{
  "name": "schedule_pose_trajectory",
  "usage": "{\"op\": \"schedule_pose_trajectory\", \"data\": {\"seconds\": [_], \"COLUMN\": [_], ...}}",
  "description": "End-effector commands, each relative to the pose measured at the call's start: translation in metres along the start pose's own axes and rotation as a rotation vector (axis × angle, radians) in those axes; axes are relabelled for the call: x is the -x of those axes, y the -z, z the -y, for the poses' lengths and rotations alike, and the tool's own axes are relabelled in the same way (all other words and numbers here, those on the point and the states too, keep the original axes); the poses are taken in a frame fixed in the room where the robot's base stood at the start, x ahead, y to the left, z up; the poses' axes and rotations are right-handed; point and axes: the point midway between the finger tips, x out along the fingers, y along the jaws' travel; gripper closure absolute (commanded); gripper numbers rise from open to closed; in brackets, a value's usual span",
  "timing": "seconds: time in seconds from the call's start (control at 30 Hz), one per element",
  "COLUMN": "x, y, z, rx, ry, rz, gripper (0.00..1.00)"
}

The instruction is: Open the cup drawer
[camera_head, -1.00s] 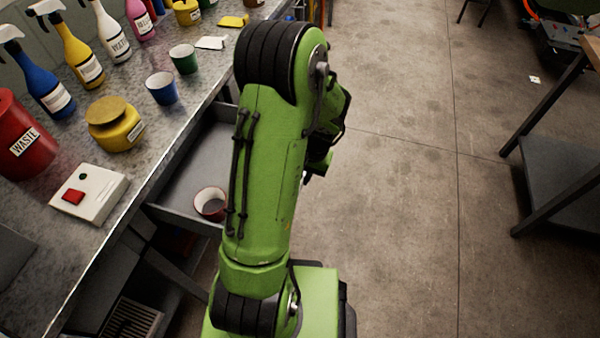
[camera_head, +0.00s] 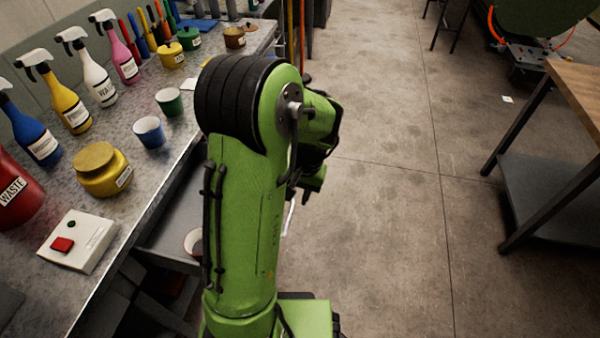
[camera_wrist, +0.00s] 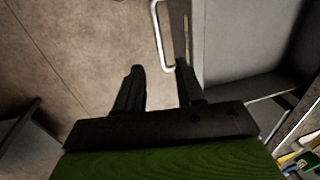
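The grey cup drawer (camera_head: 172,222) stands pulled out from under the workbench, and my arm hides much of it. A reddish cup (camera_head: 191,243) inside is partly hidden behind my arm. In the wrist view the drawer's open inside (camera_wrist: 238,45) is at upper right. Its pale bar handle (camera_wrist: 160,35) runs along the drawer's front, and its near end shows close to the gap between my fingertips. My gripper (camera_wrist: 160,70) is open, with its fingers apart. I cannot tell whether a finger touches the handle. The handle also shows right of my arm in the head view (camera_head: 289,217).
The workbench (camera_head: 120,215) on the left holds spray bottles, cups, a yellow jar (camera_head: 101,170) and a white box with a red button (camera_head: 78,240). A wood-topped table (camera_head: 580,85) stands at right. The concrete floor (camera_head: 385,230) between is clear.

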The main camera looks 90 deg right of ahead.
Motion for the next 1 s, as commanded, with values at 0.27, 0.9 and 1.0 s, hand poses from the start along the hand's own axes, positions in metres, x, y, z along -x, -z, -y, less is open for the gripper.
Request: {"op": "schedule_pose_trajectory", "data": {"seconds": [0.27,0.9,1.0], "x": [0.065,0.071,0.071], "y": [0.001,0.0,0.0], "z": [0.0,0.0,0.0], "rx": [-0.001,-0.001,-0.001], "ry": [-0.001,-0.001,-0.001], "rz": [-0.003,0.001,0.001], "gripper": [0.62,0.62,0.62]}}
